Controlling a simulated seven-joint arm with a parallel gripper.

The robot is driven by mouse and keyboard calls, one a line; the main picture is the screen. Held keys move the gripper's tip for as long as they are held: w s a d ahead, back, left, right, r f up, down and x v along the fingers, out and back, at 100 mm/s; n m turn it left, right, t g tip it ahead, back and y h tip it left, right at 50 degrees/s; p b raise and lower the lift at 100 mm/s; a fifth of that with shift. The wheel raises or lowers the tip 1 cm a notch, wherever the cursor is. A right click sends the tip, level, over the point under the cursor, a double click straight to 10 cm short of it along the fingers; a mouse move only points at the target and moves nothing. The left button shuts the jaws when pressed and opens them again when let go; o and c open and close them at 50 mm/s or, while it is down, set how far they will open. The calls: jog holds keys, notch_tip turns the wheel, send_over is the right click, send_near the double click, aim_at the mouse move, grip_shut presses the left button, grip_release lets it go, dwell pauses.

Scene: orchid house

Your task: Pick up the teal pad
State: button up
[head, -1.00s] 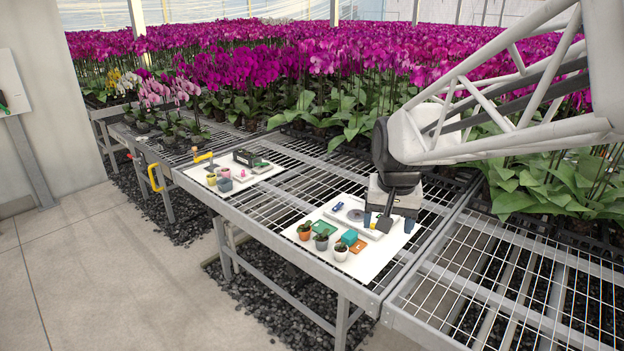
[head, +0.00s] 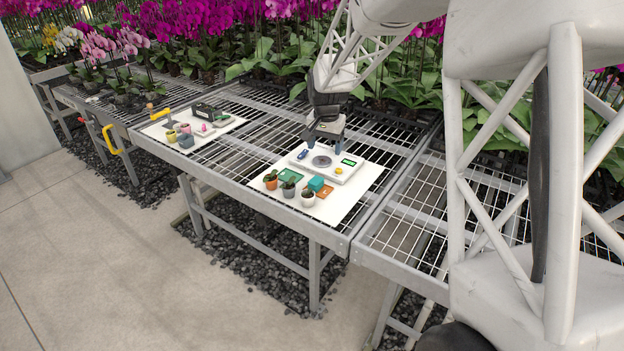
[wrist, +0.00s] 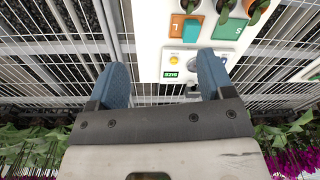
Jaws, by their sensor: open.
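My gripper (head: 324,134) is behind the pad, above the back of the white scale (head: 343,176). In the wrist view its blue fingers (wrist: 162,70) are wide apart, with nothing held between them. They are apart from the pad.
A green mat (head: 287,174) marked S lies left of the pad. Several potted plants, including an orange pot (head: 271,181) and a white pot (head: 308,197), stand close in front. A small blue object (head: 302,154) lies left of the scale plate. Open mesh bench lies right of the board.

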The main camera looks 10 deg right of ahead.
jog(key=w+f+m, duration=0.1)
jog(key=w+f, duration=0.8)
jog(key=m, duration=0.2)
send_over(316, 180)
jog(key=shift+g, duration=0.4)
notch_tip(316, 180, down, 9)
jog(key=shift+a, duration=0.15)
jog(key=shift+f, duration=0.1)
jog(key=shift+f, duration=1.2)
jog(key=shift+f, duration=0.1)
jog(key=shift+f, duration=2.5)
